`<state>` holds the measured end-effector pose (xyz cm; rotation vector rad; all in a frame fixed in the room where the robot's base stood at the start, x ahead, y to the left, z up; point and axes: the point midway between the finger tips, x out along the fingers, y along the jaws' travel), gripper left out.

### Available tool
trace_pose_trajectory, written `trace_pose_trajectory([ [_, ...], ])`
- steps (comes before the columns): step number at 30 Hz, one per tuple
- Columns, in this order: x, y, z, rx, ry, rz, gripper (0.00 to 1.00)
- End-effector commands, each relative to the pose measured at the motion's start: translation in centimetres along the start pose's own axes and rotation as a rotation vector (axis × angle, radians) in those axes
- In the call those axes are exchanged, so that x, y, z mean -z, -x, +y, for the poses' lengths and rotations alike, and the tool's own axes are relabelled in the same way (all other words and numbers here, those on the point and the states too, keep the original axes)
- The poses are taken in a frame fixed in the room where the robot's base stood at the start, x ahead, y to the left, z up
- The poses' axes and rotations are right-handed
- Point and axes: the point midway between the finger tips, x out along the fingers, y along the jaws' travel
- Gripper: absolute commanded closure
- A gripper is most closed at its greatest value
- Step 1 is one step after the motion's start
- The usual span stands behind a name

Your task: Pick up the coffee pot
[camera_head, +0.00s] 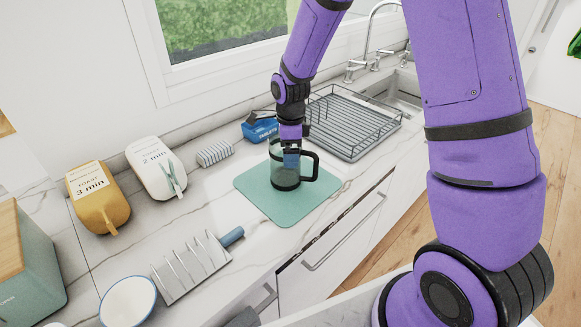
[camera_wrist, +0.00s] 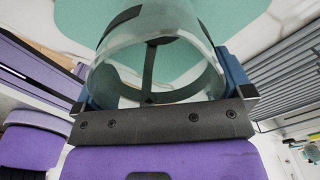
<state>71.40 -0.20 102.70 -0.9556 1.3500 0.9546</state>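The coffee pot (camera_head: 286,180) is a clear glass cylinder with a dark base band and a black handle on its right. It stands upright on a teal mat (camera_head: 262,205) on the counter. My gripper (camera_head: 291,158) points down over its top, with one blue finger in front of the glass. In the wrist view, the pot's glass (camera_wrist: 160,60) lies between the two blue fingers of my gripper (camera_wrist: 168,88), which are spread to the ends of the palm bar. The pot nearly fills the gap; contact on both sides is hard to see.
A wire dish rack (camera_head: 350,120) stands right of the pot, before the sink. A blue tablets box (camera_head: 262,131) and a ribbed block (camera_head: 215,153) are behind.

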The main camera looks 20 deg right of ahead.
Motion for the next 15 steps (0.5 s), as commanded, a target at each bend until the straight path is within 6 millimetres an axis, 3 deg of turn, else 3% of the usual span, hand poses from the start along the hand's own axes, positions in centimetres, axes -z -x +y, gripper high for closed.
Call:
trace_pose_trajectory([
  [1,0.0,0.01,0.0,0.0,0.0,0.0,0.14],
  [6,-0.01,0.03,-0.01,0.0,0.0,0.0,0.53],
  [8,-0.02,0.06,-0.03,0.001,0.0,0.0,0.64],
  [15,-0.02,0.12,-0.03,0.001,0.0,0.0,0.64],
])
